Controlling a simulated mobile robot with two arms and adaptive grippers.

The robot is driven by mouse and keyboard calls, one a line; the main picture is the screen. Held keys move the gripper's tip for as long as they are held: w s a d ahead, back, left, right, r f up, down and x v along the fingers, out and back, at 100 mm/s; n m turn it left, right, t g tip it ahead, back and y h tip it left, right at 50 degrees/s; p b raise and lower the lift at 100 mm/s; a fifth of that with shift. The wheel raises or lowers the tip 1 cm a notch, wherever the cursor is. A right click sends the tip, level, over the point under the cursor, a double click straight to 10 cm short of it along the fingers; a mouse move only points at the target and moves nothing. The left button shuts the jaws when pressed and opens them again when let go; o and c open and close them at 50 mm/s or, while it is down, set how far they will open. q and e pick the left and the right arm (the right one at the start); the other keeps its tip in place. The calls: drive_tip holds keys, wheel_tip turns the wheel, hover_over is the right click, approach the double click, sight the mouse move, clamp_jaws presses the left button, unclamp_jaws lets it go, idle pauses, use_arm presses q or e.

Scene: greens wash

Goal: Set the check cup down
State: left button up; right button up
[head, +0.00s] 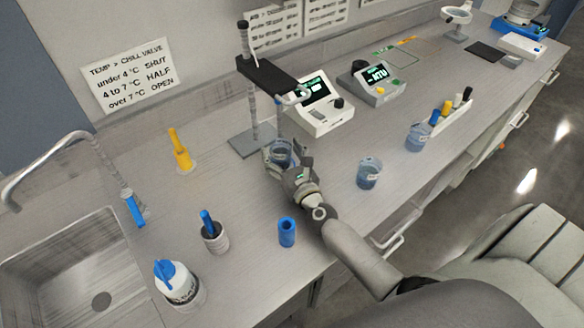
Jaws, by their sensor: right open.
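A clear cup with dark bluish contents (283,150) stands at the foot of the probe stand (254,100), below its black arm. I take it to be the check cup, but I cannot read a label on it. My right gripper (281,160) is open, with its fingers around the cup's near side. Whether a finger touches the cup, I cannot tell. The gripper hides the cup's lower part and the spot it rests on. My left gripper is not in view.
Two similar cups stand to the right, one nearer (369,174) and one by the marker rack (417,138). Two meters (322,112) sit behind. A blue cylinder (287,232) stands left of my forearm.

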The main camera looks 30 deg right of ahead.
drive_tip(key=s, duration=0.3)
drive_tip(key=s+b, duration=0.1)
drive_tip(key=s, duration=0.3)
drive_tip(key=s+a+b, duration=0.1)
drive_tip(key=s, duration=0.2)
drive_tip(key=shift+s+f, duration=0.15)
drive_tip(key=shift+s, duration=0.65)
